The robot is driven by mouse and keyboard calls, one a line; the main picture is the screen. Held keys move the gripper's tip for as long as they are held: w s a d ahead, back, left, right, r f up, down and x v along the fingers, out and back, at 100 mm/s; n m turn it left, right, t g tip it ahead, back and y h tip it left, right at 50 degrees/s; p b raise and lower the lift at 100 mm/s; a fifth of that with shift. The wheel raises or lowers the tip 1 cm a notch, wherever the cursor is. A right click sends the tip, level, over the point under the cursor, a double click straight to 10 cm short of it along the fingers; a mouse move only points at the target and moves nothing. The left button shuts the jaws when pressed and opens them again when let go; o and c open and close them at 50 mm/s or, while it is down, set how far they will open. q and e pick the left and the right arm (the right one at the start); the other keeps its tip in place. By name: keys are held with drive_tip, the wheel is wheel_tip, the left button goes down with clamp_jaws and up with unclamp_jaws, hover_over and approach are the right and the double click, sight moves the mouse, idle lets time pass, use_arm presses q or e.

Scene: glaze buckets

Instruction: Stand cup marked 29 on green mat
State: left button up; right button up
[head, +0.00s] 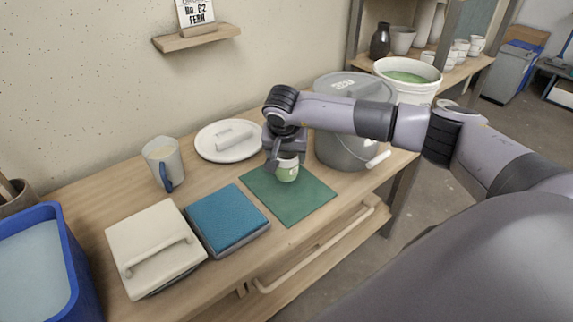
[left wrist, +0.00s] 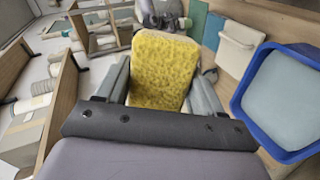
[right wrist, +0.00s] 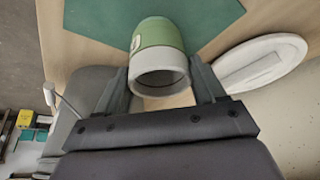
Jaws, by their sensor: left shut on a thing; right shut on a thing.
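The green-and-white cup (head: 287,171) is between the fingers of my right gripper (head: 279,160), over the far part of the green mat (head: 300,203). I cannot tell whether its base touches the mat. In the right wrist view the cup (right wrist: 155,50) shows a pale rim end towards the camera and a small white label, too small to read. The green mat (right wrist: 205,18) also shows there behind it. My left gripper (left wrist: 160,85) shows only in the left wrist view, shut on a yellow sponge (left wrist: 162,72).
A blue pad (head: 228,220), a lidded cream box (head: 150,245), a mug (head: 163,160) and a blue tub (head: 72,255) are further left.

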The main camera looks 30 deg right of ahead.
sight(286, 165)
use_arm(q)
drive_tip(key=shift+f, duration=0.15)
use_arm(e)
wheel_tip(286, 165, down, 3)
drive_tip(key=shift+f, duration=0.2)
use_arm(q)
drive_tip(key=shift+f+b, duration=0.15)
drive_tip(key=shift+b, duration=0.15)
use_arm(e)
drive_tip(key=shift+f, duration=0.2)
drive_tip(key=o, duration=1.2)
drive_tip(key=shift+c, duration=0.2)
drive_tip(key=shift+r, duration=0.1)
drive_tip(key=shift+r, duration=0.1)
